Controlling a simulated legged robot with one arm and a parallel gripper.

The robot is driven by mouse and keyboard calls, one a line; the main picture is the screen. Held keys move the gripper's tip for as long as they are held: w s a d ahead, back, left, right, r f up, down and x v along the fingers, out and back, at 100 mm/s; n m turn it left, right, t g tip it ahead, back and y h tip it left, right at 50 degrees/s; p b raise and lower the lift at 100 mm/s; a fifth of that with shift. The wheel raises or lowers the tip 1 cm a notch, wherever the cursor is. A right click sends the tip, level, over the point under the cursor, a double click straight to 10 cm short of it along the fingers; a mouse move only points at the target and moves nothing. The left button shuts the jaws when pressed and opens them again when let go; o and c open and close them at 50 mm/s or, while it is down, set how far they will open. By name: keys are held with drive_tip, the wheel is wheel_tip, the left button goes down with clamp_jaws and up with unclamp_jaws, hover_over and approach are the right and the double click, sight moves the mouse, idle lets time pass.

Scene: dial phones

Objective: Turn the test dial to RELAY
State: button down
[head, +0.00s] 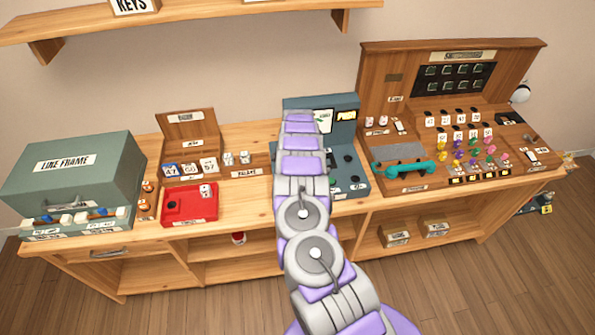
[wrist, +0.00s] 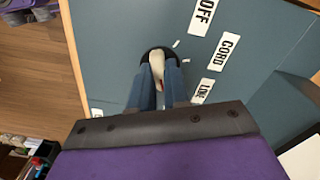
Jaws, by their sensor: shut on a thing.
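The test dial (wrist: 157,56) is a dark round knob with a cream pointer on a blue-grey panel (wrist: 115,40), seen in the wrist view. My gripper (wrist: 160,68) is shut on the dial, its two blue fingers on either side of the cream pointer. To the right of the dial are the labels OFF (wrist: 201,17), CORD (wrist: 224,51) and one partly hidden that seems to read LINE (wrist: 202,92). No RELAY label can be read. In the head view the blue-grey test set (head: 345,105) stands mid-bench, and my arm hides the dial and gripper.
The wooden switchboard (head: 445,60) with a teal handset (head: 403,168) stands to the right. A red telephone (head: 190,205) and the grey-green LINE FRAME box (head: 75,168) are to the left. A shelf (head: 190,12) hangs above the bench at the upper left.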

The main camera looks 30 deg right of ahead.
drive_tip(key=shift+w+r, duration=0.15)
drive_tip(key=c, duration=1.1)
unclamp_jaws()
wheel_tip(320, 180, up, 17)
